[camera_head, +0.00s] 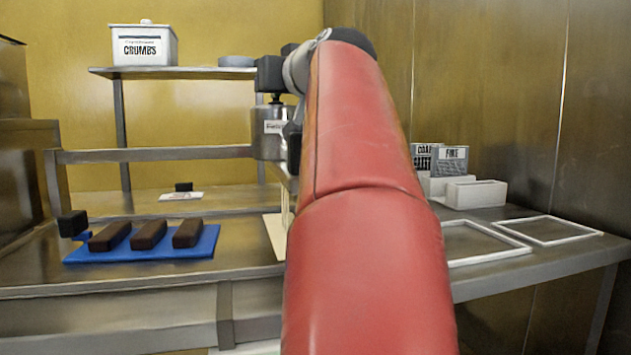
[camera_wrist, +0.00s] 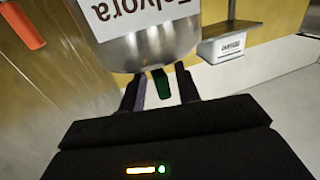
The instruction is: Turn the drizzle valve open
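A steel tank (camera_wrist: 150,50) with a white label fills the top middle of the wrist view. A small green lever (camera_wrist: 160,84) shows just below its rounded end; I take this as the drizzle valve's handle. My gripper (camera_wrist: 159,90) has its two dark fingers apart, one on each side of the green lever. Gaps show on both sides, so the fingers do not appear to touch it. In the head view the tank (camera_head: 267,143) stands left of my red arm. My arm hides the valve and most of my gripper there.
A blue mat (camera_head: 140,257) with three dark bars lies at the left. A crumbs bin (camera_head: 144,46) stands on the upper shelf (camera_head: 200,73). White frames (camera_head: 548,231) and white boxes (camera_head: 476,194) are at the right. An orange piece (camera_wrist: 22,25) shows in the wrist view.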

